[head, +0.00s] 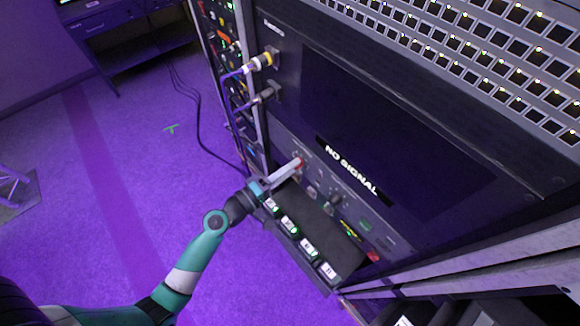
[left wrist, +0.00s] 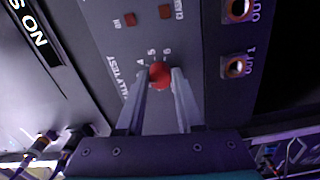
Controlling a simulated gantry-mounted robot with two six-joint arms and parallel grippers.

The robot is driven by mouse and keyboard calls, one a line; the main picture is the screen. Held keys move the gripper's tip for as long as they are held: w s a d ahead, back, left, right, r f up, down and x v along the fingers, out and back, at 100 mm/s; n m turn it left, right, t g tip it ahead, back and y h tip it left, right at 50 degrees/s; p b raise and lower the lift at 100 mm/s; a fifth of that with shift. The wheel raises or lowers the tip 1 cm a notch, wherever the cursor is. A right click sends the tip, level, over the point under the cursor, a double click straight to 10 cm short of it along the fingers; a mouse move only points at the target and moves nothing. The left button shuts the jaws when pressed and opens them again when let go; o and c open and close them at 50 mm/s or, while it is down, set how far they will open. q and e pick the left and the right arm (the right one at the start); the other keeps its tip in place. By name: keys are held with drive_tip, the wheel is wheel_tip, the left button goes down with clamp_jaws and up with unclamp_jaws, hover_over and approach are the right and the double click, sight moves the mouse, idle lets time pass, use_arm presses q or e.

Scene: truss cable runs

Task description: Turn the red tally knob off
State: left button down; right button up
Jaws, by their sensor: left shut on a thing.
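The red tally knob (head: 299,162) sits on the dark rack panel, at the lower left of the screen. In the left wrist view the round red knob (left wrist: 160,74) is close up, with "TALLY TEST" lettering and small numbers beside it. My left gripper (head: 292,169) reaches it from the lower left, its two pale fingers on either side of the knob and shut on it. The fingers hide the lower part of the panel around the knob. I cannot read a pointer mark on the knob. My right gripper is in neither view.
A screen (head: 400,140) reading "NO SIGNAL" is above the knob. A ledge with several lit buttons (head: 289,224) juts out just below the gripper. Plugged cables (head: 262,61) hang at the upper left. In the left wrist view, small red buttons (left wrist: 130,19) and sockets (left wrist: 237,67) are near.

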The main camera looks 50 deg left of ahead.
use_arm(q)
drive_tip(key=shift+a+r+n+p, duration=0.1)
drive_tip(key=shift+n+p, duration=3.3)
drive_tip(key=shift+n, duration=8.3)
drive_tip(key=c, duration=0.6)
unclamp_jaws()
drive_tip(key=shift+o, duration=0.2)
drive_tip(key=s, duration=1.1)
drive_tip(key=shift+s+a+p, duration=0.2)
drive_tip(key=shift+s+p, duration=0.1)
drive_tip(key=shift+p, duration=0.15)
